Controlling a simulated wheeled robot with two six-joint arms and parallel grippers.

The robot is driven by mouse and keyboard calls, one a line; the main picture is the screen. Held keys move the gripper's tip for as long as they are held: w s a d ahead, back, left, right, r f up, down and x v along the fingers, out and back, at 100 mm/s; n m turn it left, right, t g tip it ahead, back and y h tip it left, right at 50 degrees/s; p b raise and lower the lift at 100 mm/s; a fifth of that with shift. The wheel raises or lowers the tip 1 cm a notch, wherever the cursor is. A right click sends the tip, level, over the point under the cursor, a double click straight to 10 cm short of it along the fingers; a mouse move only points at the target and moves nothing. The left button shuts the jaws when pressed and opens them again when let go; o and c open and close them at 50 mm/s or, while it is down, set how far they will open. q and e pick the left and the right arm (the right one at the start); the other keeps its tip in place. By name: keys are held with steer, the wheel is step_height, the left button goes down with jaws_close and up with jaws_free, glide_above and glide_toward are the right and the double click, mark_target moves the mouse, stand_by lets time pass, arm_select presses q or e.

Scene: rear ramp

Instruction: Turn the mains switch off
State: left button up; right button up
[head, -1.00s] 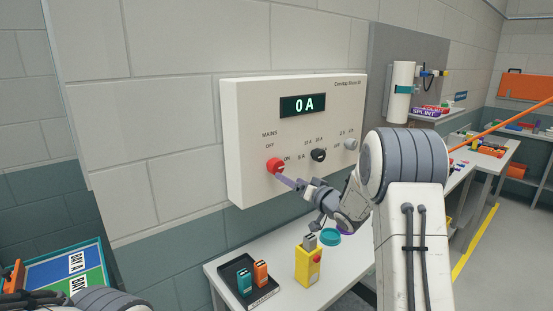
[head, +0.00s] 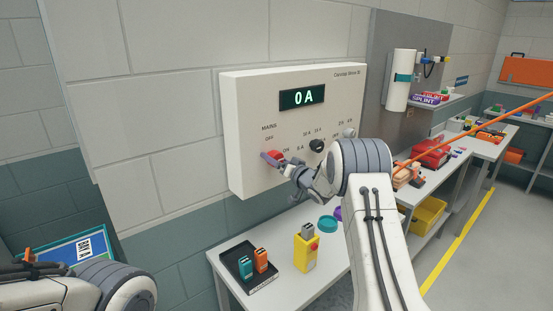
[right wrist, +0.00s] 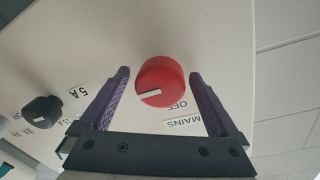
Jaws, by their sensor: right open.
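The mains switch is a red round knob (head: 277,155) at the lower left of a white wall panel (head: 240,110), partly covered by my gripper in the head view. My right gripper (head: 272,158) is open at the knob. In the right wrist view the red knob (right wrist: 160,80) sits between the two open purple fingers (right wrist: 158,92), with a gap visible on each side. A white mark on the knob lies roughly level in that view. OFF and MAINS are printed beside it; the ON label is not visible there. My left gripper is out of sight.
A black knob (head: 317,145) and a grey knob (head: 349,132) are to the right. Below, a table (head: 290,238) holds a black tray (head: 262,280) and a yellow box (head: 306,252).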

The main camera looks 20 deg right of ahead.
steer(key=c, duration=1.3)
steer(key=shift+f+b, duration=0.15)
steer(key=shift+b, duration=0.4)
steer(key=shift+c, duration=0.2)
steer(key=n+b, duration=0.6)
steer(key=b, duration=0.1)
steer(key=n+b, duration=0.6)
steer(key=b, duration=0.2)
steer(key=shift+d+n+t+y, duration=0.15)
steer(key=shift+n+t+y, duration=0.15)
steer(key=shift+y, duration=0.1)
steer(key=n+b, duration=0.3)
steer(key=n, duration=0.1)
steer(key=shift+y+b, duration=0.3)
steer(key=shift+y, duration=0.1)
steer(key=shift+r+n+b, duration=0.25)
steer(key=shift+n+b, duration=0.3)
steer(key=shift+n, duration=0.65)
steer(key=o, duration=1.3)
steer(key=shift+d, duration=0.1)
steer(key=shift+o, duration=0.2)
